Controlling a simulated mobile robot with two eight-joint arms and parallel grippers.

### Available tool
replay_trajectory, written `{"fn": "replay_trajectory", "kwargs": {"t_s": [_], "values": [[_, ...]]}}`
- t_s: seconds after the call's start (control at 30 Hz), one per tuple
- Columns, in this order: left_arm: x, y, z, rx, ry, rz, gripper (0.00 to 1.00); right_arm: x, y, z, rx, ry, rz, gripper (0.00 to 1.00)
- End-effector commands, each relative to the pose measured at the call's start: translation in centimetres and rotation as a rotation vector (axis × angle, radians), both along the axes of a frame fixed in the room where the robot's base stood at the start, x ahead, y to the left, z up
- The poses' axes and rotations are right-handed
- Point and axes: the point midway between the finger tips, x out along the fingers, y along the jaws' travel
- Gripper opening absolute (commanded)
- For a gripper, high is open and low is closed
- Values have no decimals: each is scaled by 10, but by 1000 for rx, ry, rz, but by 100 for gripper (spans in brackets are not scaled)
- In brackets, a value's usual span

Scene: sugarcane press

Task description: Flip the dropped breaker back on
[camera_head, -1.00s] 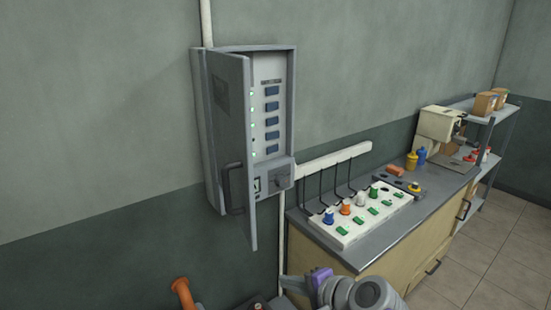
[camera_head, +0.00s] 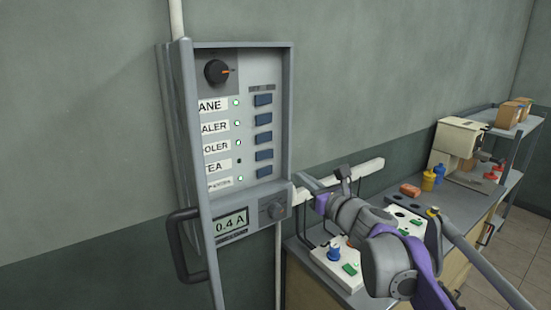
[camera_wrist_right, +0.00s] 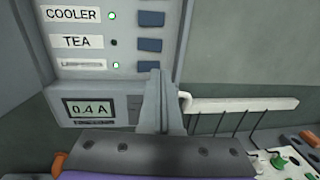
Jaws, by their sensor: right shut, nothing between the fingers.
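The breaker panel (camera_head: 285,110) hangs on the wall with its grey door (camera_head: 187,130) open. It has a column of blue switches beside labels and lamps. The TEA lamp (camera_head: 239,161) is dark, while the other lamps are green or pale. The TEA switch (camera_head: 264,155) also shows in the right wrist view (camera_wrist_right: 149,45), with the COOLER switch (camera_wrist_right: 150,18) above it. My right gripper (camera_head: 306,182) is shut and empty, just right of the panel's lower part. In the right wrist view its fingertips (camera_wrist_right: 155,76) overlap the lowest switch's edge; contact cannot be told. My left gripper is out of view.
The door handle (camera_head: 180,245) sticks out at left. A counter (camera_head: 465,205) with a white socket board (camera_head: 320,258) stands at right, partly behind my right arm.

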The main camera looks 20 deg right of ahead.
Motion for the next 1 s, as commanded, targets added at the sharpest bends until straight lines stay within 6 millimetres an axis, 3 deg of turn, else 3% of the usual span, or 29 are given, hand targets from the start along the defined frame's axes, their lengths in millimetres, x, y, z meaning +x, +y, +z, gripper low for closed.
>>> {"fn": "replay_trajectory", "kwargs": {"t_s": [0.37,1.0], "values": [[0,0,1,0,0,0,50,7,3,0,-3,0,2,0],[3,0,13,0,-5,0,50,121,29,0,-5,-1,3,0]]}}
